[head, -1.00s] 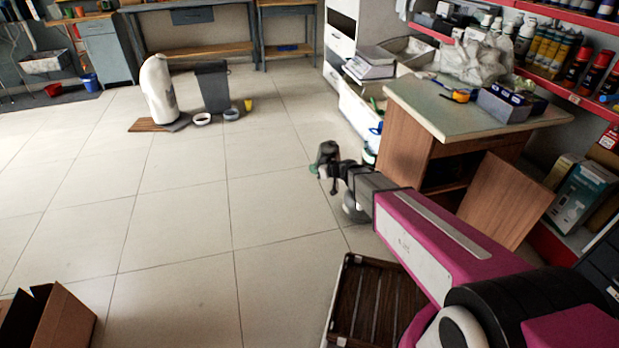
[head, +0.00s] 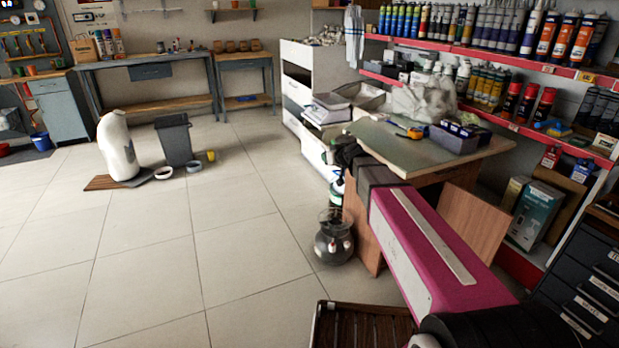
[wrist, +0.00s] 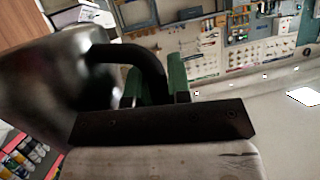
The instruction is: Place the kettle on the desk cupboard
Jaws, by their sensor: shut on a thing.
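The kettle (wrist: 55,75) fills the left of the wrist view, a dark shiny metal body with a black curved handle. My gripper (wrist: 157,84) is shut on that handle, its green fingers either side. In the head view my gripper (head: 346,152) is a dark shape at the left edge of the desk cupboard. The desk cupboard (head: 392,147) has a grey-green top and brown wooden sides. I cannot tell the kettle's height over the top.
On the desk top are a yellow tape measure (head: 411,132) and a dark box of small items (head: 455,139). A wooden door panel (head: 466,228) stands open in front. Open floor lies left.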

